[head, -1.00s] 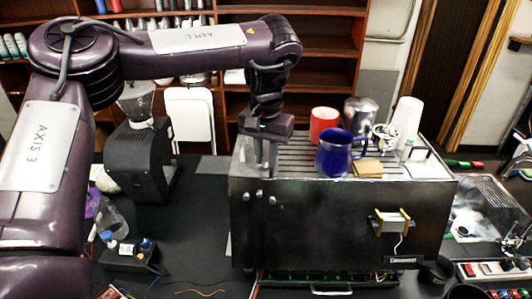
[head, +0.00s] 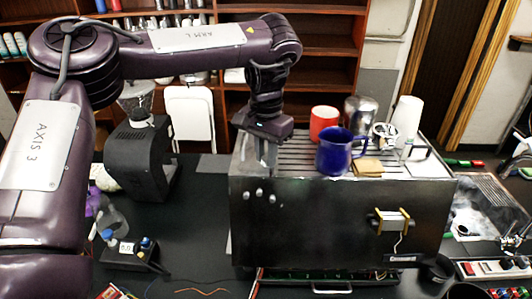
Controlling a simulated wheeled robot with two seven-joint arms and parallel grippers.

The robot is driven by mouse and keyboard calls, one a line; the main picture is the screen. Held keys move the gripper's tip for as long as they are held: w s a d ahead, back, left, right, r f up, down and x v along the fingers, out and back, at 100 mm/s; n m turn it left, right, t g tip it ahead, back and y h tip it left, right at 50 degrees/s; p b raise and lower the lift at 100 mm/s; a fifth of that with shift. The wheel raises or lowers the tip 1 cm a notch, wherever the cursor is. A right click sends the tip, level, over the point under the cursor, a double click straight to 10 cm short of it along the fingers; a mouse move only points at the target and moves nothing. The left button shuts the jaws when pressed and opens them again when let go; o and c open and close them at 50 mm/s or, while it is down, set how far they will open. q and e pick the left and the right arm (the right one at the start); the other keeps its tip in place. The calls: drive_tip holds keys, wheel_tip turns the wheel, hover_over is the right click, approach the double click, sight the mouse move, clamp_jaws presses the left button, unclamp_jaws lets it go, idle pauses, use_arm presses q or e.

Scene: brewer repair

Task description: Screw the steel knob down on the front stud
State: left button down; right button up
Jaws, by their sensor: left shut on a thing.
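My left gripper (head: 262,165) points straight down at the left front corner of the brewer's (head: 340,225) top. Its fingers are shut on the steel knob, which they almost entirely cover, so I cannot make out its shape. The front stud is hidden under the fingers, and I cannot see how far down the knob sits on it. My right gripper is not in view.
On the brewer's slatted top stand a blue pitcher (head: 334,153), a red cup (head: 323,121), a steel jug (head: 361,116), white cups (head: 406,118) and a tan block (head: 368,168). A black grinder (head: 138,160) stands to the left on the dark bench.

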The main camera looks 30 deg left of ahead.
use_arm(q)
drive_tip(key=shift+s+f+m, duration=0.1)
drive_tip(key=shift+f+m, duration=0.05)
drive_tip(key=shift+m, duration=0.55)
drive_tip(key=m, duration=0.4)
drive_tip(key=shift+m, duration=0.3)
drive_tip(key=m, duration=0.4)
drive_tip(key=shift+m, duration=0.3)
